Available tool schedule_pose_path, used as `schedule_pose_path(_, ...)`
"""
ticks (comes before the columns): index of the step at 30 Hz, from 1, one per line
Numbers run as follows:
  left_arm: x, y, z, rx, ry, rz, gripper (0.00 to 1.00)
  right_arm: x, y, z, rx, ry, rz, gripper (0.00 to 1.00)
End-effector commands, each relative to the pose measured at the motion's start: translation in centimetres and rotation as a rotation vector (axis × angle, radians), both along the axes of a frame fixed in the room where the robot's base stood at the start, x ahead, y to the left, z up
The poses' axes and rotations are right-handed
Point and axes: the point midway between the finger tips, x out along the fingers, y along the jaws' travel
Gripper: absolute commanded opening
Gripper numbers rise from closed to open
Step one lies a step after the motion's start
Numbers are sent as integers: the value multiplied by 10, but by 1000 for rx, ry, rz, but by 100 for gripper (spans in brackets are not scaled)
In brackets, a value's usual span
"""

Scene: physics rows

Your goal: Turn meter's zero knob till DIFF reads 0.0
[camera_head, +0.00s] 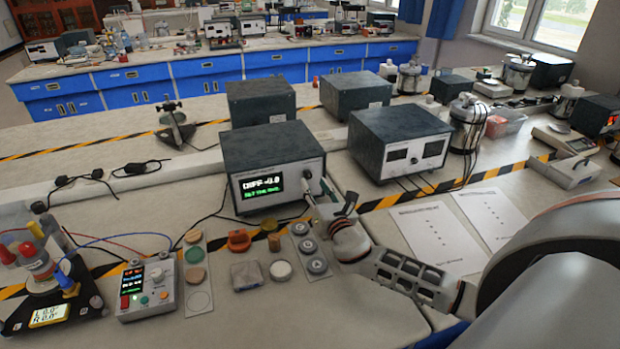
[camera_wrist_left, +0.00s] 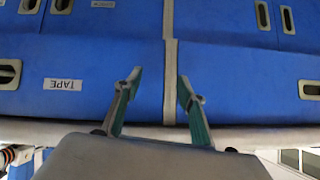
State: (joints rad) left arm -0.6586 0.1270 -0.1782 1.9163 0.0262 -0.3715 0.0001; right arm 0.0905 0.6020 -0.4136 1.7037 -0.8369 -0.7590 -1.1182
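The meter (camera_head: 272,152) is a dark-topped box with a light front panel. Its lit display (camera_head: 262,187) shows "DIFF" with a value that looks like -0.0, though the first digit is hard to read; a green line sits below. My right gripper (camera_head: 318,194) is at the right part of the meter's front panel, by the knob area. Its fingers cover the zero knob, so I cannot tell whether they grip it. My left gripper (camera_wrist_left: 158,88) shows only in the left wrist view, open and empty, before blue cabinet fronts.
A similar instrument (camera_head: 399,140) stands to the right, with two printed sheets (camera_head: 437,229) before it. A small controller (camera_head: 147,287), an orange knob-like part (camera_head: 239,240) and a grey strip of round pieces (camera_head: 309,248) lie in front. Cables run along the left bench.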

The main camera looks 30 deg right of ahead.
Motion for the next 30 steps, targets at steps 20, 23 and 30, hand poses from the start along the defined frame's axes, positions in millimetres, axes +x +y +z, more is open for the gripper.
schedule_pose_path(20,5,0,2,-6,-2,15,40,38,-9,0,1,1,0,26)
schedule_pose_path(23,6,1,3,-5,-5,15,40,38,-9,0,1,1,0,1)
schedule_pose_path(30,5,3,2,2,-3,9,40,38,-9,0,5,0,0,0)
